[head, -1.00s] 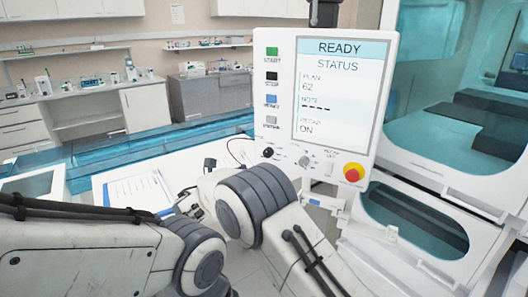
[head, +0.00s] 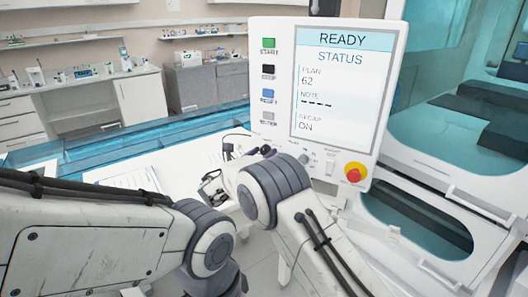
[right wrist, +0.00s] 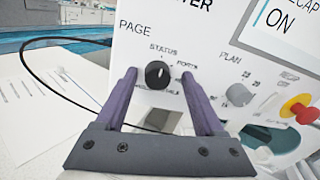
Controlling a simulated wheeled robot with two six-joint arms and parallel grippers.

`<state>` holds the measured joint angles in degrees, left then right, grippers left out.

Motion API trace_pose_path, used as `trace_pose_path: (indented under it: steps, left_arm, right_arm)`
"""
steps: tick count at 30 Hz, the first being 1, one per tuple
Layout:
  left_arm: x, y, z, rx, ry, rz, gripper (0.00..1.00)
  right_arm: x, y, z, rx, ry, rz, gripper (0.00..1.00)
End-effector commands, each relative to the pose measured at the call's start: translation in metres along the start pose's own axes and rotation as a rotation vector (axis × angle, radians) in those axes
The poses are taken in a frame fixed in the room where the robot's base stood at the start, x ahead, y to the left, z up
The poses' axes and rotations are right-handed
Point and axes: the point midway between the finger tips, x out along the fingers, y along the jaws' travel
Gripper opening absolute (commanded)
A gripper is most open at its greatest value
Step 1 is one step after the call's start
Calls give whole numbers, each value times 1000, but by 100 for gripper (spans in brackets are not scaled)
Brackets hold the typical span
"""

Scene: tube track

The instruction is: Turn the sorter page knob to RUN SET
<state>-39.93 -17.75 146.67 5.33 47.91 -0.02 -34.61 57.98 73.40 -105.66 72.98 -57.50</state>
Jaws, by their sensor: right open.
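The page knob (right wrist: 157,75) is a round black dial under the words PAGE and STATUS on the white control panel (right wrist: 215,30). A PORTS label is at its upper right; smaller labels below are partly hidden by my fingers and unreadable. The panel's screen (head: 337,92) reads READY, STATUS, PLAN 62 and RECAP ON in the head view. My right gripper (right wrist: 158,76) is open, its two purple fingers on either side of the knob with visible gaps. I cannot tell how deep the tips reach. In the head view it (head: 265,151) is small and partly hidden by my wrist. My left gripper is out of view.
A grey plan knob (right wrist: 239,95) and a red stop button (right wrist: 300,108) are right of the page knob. A black cable (right wrist: 45,75) loops at left. Papers (head: 130,178) lie on the white table. Coloured buttons (head: 268,70) line the panel's left side.

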Motion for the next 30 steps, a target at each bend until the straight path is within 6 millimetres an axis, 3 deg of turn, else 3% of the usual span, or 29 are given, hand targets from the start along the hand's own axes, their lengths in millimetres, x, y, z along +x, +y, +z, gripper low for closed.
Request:
trace_pose_path:
  steps: [4,9,10,20,30]
  left_arm:
    - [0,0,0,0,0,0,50]
    - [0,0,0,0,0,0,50]
    - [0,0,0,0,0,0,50]
    - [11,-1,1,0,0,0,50]
    - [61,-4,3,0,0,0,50]
  right_arm:
    - [-2,3,0,0,-1,4,70]
    - [-2,4,0,0,0,5,5]
    - [-2,3,0,0,0,5,0]
    - [-2,3,-2,36,2,5,0]
    - [-1,2,-7,257,13,5,0]
